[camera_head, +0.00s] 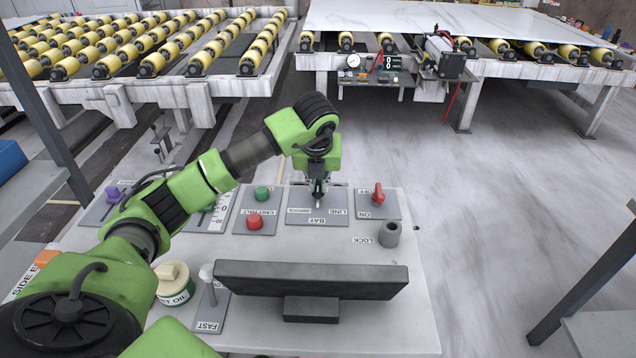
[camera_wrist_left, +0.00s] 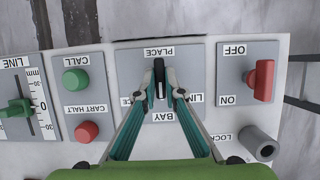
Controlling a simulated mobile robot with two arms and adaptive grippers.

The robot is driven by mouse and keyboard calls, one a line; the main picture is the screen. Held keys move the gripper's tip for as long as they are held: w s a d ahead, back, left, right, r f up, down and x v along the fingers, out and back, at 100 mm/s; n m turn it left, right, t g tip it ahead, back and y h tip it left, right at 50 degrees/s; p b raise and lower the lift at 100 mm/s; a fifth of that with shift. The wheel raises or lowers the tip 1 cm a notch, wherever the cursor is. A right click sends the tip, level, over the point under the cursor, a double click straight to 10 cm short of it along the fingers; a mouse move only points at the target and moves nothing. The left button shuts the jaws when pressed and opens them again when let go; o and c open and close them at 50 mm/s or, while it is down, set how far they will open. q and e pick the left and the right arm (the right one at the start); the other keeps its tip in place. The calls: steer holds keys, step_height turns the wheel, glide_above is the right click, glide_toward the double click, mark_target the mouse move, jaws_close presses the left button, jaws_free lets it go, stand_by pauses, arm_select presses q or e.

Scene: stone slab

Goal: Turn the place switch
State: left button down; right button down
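The place switch is a dark knob with a white mark (camera_wrist_left: 160,88) on a grey plate (camera_wrist_left: 132,61) labelled PLACE, LINE and BAY; a fourth label at the left is mostly hidden. The plate also shows in the head view (camera_head: 335,217), where my gripper hides most of the knob. My left gripper (camera_head: 318,202) points down over the plate. In the left wrist view its fingertips (camera_wrist_left: 161,90) are drawn close together on both sides of the knob and appear to hold it. The white mark runs roughly toward PLACE and BAY. My right gripper is not in view.
A red OFF/ON switch (camera_head: 378,194) and a grey LOCK cylinder (camera_head: 390,234) stand right of the plate. Green (camera_head: 262,193) and red (camera_head: 254,223) buttons stand left. A dark bar (camera_head: 312,280), an oil jar (camera_head: 173,283) and a FAST lever (camera_head: 210,285) are nearer.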

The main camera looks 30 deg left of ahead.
arm_select(q)
steer(key=shift+a+f+m+t+h+b, duration=0.15)
steer(key=shift+m+t+h+b, duration=0.2)
steer(key=shift+m+b, duration=0.75)
steer(key=m+h+b, duration=0.1)
steer(key=m, duration=0.1)
steer(key=shift+m, duration=0.3)
steer(key=shift+a+m+h, duration=0.1)
steer(key=shift+m+h, duration=0.35)
steer(key=shift+m, duration=0.65)
steer(key=shift+r+m+h+b, duration=0.3)
steer(key=shift+m+h, duration=0.1)
steer(key=shift+m, duration=0.5)
steer(key=c, duration=2.1)
jaws_free()
steer(key=shift+f, duration=0.1)
steer(key=shift+c, duration=0.2)
